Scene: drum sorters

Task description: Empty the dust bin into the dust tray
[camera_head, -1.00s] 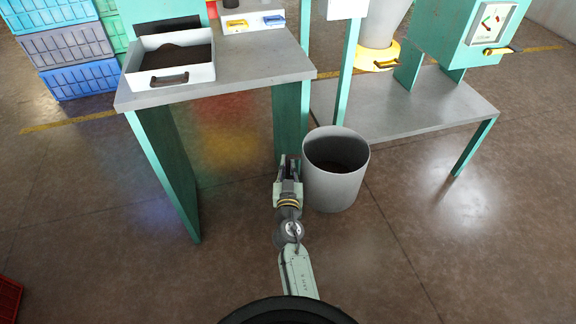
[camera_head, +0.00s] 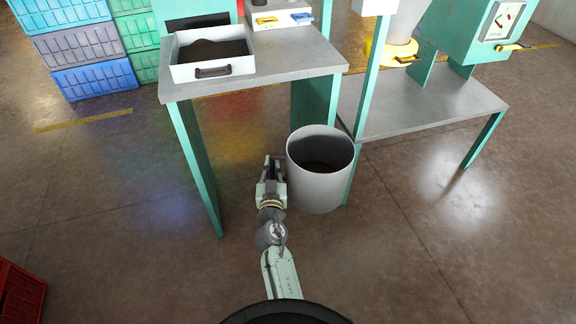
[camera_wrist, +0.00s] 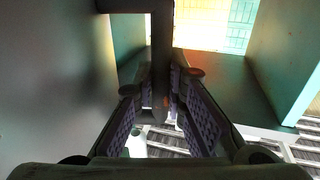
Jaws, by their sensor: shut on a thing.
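The dust bin (camera_head: 320,188) is a tall grey open cylinder with dark dust inside, upright in front of the table. I cannot tell whether its base touches the floor. My gripper (camera_head: 273,164) is at the bin's left side. In the wrist view my gripper (camera_wrist: 162,105) is shut on a dark bar, the bin's handle (camera_wrist: 162,50), with the bin's grey wall filling the left. The dust tray (camera_head: 213,71) is a shallow white box with a dark front handle. It sits on the table at the upper left, with dark dust in it.
The grey table (camera_head: 285,63) has green legs, just behind the bin. A lower grey bench (camera_head: 425,105) with a gauge box stands at the right. Stacked crates (camera_head: 80,50) are at the back left, and a red crate (camera_head: 20,295) at the left edge. The floor between is clear.

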